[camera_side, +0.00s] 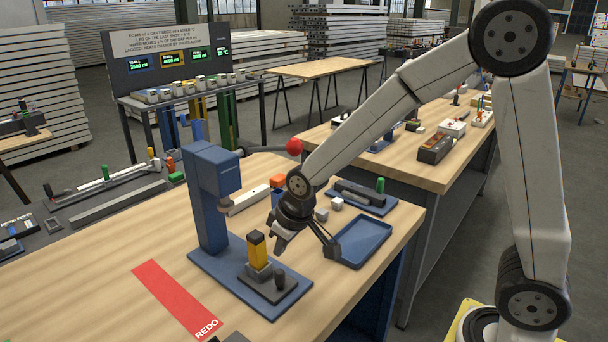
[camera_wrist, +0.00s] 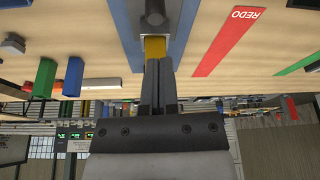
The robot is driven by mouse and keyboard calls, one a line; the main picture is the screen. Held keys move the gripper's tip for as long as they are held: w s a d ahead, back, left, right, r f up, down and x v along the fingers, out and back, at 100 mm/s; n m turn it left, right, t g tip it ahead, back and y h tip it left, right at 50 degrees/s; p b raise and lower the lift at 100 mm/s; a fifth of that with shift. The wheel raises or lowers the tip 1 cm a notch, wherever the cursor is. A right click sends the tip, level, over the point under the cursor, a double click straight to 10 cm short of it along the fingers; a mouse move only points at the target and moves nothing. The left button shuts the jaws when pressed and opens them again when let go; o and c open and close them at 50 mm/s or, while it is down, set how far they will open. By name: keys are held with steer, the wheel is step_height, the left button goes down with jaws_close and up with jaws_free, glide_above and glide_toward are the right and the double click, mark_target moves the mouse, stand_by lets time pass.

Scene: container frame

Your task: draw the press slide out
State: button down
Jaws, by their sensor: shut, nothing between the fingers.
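The blue press (camera_side: 213,195) stands on a blue base plate on the wooden bench. Its slide is a dark plate (camera_side: 262,292) with an upright dark knob (camera_side: 280,279) at its front end. A yellow cartridge with a black top (camera_side: 257,252) stands upright in a pale holder on the slide.
A red REDO strip (camera_side: 177,298) lies left of the press. A blue tray (camera_side: 360,243) is close on the right of my gripper. A lever with a red ball (camera_side: 294,146) sticks out from the press. Small blocks and a green peg (camera_side: 380,185) stand behind.

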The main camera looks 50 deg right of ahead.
steer(key=shift+v, duration=1.35)
steer(key=s+d+f+m, duration=0.1)
steer(key=s+d+f, duration=0.1)
steer(key=s, duration=0.4)
steer(key=s+d+f+g, duration=0.1)
steer(key=s+d+f, duration=0.1)
steer(key=s, duration=0.4)
steer(key=shift+d+f+m+h, duration=0.2)
steer(key=shift+d+m+h, duration=0.1)
steer(key=shift+d+m, duration=0.15)
